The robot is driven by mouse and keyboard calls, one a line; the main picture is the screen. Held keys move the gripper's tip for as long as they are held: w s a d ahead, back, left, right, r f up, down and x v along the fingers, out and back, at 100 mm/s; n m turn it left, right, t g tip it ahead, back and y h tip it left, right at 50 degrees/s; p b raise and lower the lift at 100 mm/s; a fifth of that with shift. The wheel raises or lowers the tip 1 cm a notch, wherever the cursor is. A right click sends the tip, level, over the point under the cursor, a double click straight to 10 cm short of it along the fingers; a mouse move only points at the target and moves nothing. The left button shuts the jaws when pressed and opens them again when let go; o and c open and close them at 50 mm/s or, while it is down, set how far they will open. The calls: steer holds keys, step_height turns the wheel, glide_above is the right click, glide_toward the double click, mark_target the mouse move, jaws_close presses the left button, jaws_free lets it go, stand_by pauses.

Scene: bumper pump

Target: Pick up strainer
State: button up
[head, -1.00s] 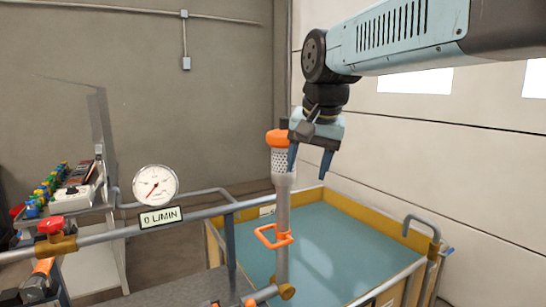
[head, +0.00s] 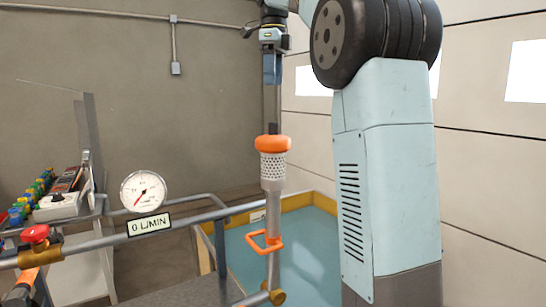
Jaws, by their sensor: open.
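The strainer (head: 273,166) has an orange cap and a pale perforated body. It sits upright on top of a grey vertical pipe, above an orange handle (head: 264,241). My gripper (head: 271,82) is high above the strainer, pointing down and roughly in line with it in the picture.
A yellow-rimmed tank (head: 300,202) with a blue-green inside stands behind the pipe, partly hidden by my arm. A round gauge (head: 143,191) and a flow display (head: 149,224) are on the left. A red valve knob (head: 35,233) and a cluttered bench are further left.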

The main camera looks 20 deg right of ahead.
mark_target(273, 124)
steer(key=shift+m, duration=0.5)
step_height(273, 124, down, 13)
steer(key=shift+w+f, duration=0.15)
steer(key=shift+f, duration=0.05)
stand_by(0.3)
jaws_close()
stand_by(0.4)
